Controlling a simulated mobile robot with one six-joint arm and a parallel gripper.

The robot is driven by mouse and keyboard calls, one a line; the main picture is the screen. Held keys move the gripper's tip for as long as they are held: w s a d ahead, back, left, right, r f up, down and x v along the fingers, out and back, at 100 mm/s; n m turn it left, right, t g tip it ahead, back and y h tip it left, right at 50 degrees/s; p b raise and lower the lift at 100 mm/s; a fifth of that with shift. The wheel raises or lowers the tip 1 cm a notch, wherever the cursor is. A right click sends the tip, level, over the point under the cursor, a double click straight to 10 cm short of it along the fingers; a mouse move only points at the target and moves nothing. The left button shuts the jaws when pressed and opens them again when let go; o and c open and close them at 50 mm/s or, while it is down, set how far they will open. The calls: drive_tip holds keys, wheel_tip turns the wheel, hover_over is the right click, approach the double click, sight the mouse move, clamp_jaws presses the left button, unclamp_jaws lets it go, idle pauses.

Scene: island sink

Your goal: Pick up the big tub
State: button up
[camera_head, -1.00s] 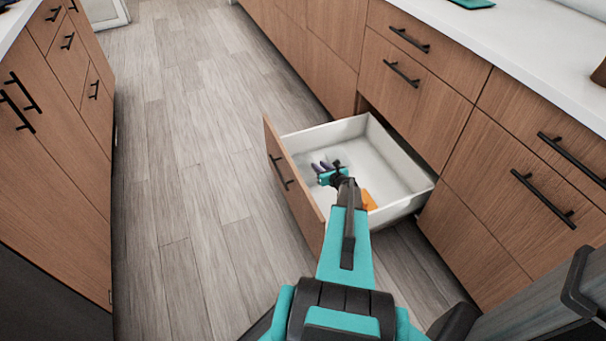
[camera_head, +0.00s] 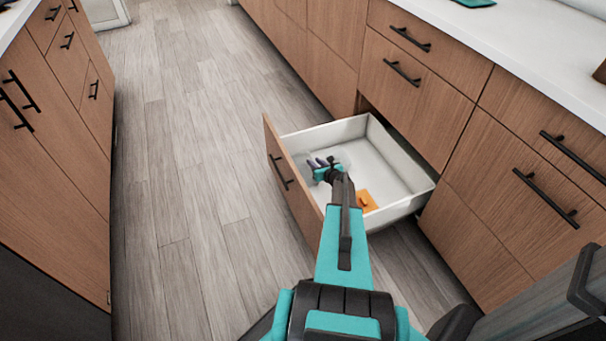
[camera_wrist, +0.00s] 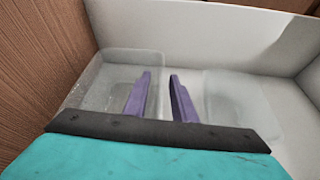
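Two clear, frosted tubs lie in the open drawer. The left tub (camera_wrist: 105,75) in the wrist view looks the larger and sits by the drawer's wooden front. The right tub (camera_wrist: 238,100) is near the other side. In the head view the tubs are too faint to make out. My gripper (camera_wrist: 160,72) has two purple fingers apart with nothing between them. It points down into the drawer, the left finger overlapping the left tub's right part in the wrist view. In the head view my gripper (camera_head: 318,163) is over the drawer near its front.
The white drawer (camera_head: 400,160) stands pulled out from the cabinets. An orange item (camera_head: 367,201) lies in it near the right end. A white countertop (camera_head: 530,45) runs above. The wooden floor (camera_head: 190,200) is clear, with cabinets (camera_head: 55,150) at the left.

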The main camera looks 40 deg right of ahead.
drive_tip(key=shift+c, duration=0.3)
clamp_jaws()
drive_tip(key=shift+r, duration=0.15)
wheel_tip(320, 180, up, 10)
drive_tip(key=shift+f+p, duration=0.1)
drive_tip(key=shift+p, duration=1.1)
